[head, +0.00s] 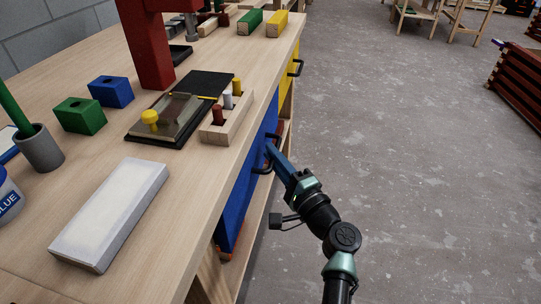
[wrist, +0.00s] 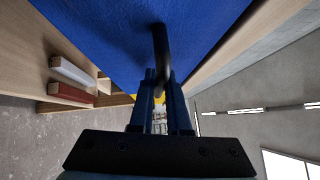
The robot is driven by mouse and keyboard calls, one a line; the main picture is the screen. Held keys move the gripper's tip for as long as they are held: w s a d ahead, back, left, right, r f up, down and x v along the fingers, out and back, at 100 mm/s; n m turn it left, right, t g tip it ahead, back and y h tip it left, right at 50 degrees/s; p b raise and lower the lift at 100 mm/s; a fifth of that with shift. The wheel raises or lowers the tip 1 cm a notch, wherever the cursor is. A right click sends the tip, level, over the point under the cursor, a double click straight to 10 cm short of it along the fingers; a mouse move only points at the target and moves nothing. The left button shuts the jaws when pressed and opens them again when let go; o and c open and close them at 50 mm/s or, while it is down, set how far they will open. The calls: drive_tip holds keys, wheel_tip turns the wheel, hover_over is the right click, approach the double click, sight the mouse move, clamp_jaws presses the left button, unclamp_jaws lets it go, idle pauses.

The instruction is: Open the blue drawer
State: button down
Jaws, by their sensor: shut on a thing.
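The blue drawer (head: 243,195) is in the front of the wooden workbench in the head view, below the bench top. Its blue front (wrist: 105,30) fills the upper part of the wrist view. A dark bar handle (head: 263,163) stands out from it, and the handle (wrist: 160,50) also shows in the wrist view. My gripper (head: 270,150) reaches the handle from the right. In the wrist view my gripper (wrist: 159,76) has its fingers on either side of the handle, shut on it. The drawer looks closed or nearly so; I cannot tell exactly.
A yellow drawer (head: 288,72) with a dark handle is farther along the bench. On the bench top (head: 110,150) lie a grey-white block (head: 112,212), a peg rack (head: 228,118), and green (head: 80,115) and blue (head: 111,91) blocks. The concrete floor (head: 400,150) beside the bench is clear.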

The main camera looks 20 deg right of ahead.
drive_tip(key=s+d+b, duration=0.3)
drive_tip(key=s+d, duration=0.4)
drive_tip(key=d, duration=0.3)
drive_tip(key=s+d+b, duration=0.3)
drive_tip(key=s+d, duration=0.4)
drive_tip(key=d, duration=0.4)
drive_tip(key=shift+s, duration=0.2)
drive_tip(key=shift+d, duration=0.1)
drive_tip(key=c, duration=0.9)
unclamp_jaws()
drive_tip(key=p+v, duration=0.2)
drive_tip(key=v, duration=1.1)
drive_tip(key=shift+w, duration=0.1)
